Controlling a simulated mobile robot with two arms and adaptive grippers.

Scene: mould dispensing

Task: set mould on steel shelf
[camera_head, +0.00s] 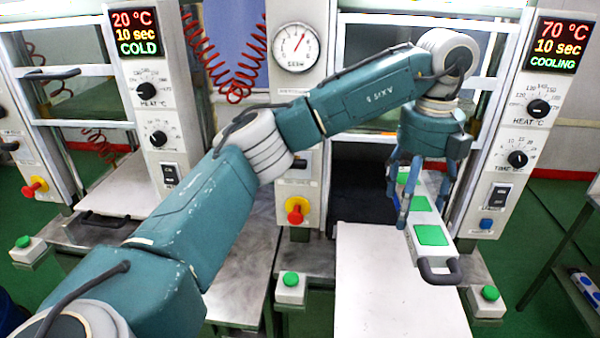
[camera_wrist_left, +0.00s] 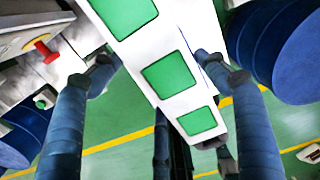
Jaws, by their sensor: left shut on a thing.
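The mould (camera_head: 431,236) is a long white block with several green squares on top and a dark handle at its near end. My left gripper (camera_head: 422,202) is shut on it from above, fingers on both sides. The mould is in front of the right press, above the right side of a pale plate; I cannot tell whether it touches the plate. In the left wrist view the mould (camera_wrist_left: 165,113) runs between the fingers of my left gripper (camera_wrist_left: 152,65). I cannot tell for sure which surface is the steel shelf. My right gripper is not in view.
The pale plate (camera_head: 375,295) extends in front of the right press. A metal table (camera_head: 240,285) lies left of it. A dark frame (camera_head: 540,255) with a blue-and-white item stands far right.

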